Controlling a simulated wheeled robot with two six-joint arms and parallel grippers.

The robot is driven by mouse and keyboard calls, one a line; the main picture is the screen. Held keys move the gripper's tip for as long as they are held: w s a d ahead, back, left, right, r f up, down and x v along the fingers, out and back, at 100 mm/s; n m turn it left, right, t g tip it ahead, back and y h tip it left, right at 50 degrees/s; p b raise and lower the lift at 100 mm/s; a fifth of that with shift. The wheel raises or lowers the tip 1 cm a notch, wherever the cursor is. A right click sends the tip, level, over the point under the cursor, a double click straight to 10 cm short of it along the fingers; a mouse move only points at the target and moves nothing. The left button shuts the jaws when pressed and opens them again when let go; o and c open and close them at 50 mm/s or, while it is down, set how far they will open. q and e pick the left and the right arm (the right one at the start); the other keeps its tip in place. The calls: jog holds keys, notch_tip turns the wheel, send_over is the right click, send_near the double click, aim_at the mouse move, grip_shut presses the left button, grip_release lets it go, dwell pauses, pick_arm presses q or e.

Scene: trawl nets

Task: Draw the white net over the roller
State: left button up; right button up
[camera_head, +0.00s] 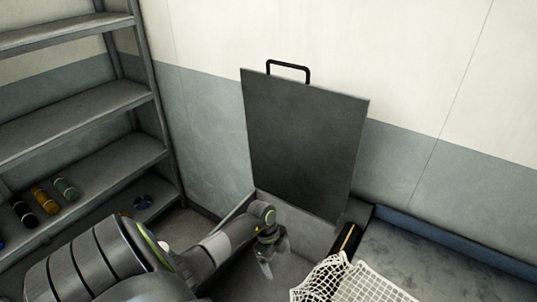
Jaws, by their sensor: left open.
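The white net (372,284) lies at the bottom right, spread over a grey surface and bunched at its left end, partly cut off by the lower edge. A dark roller (347,240) with a yellowish stripe stands just behind the net; the net's upper edge is close to its lower end, and I cannot tell whether they touch. My left gripper (265,262) points down in front of the dark panel, left of the net and the roller and apart from both. It is open and holds nothing visible. My right gripper is out of view.
A dark upright panel (300,140) with a black handle stands behind the roller, against the wall. A grey shelf rack (90,110) on the left carries several small spools (45,200). A blue-edged grey surface (440,255) lies clear to the right.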

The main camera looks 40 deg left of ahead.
pick_arm(q)
jog(key=w+b+v, duration=0.1)
jog(key=b+v, duration=0.1)
jog(key=v, duration=1.2)
jog(key=shift+s+r+b, duration=0.3)
jog(key=shift+s+b, duration=0.1)
jog(key=shift+f, duration=0.1)
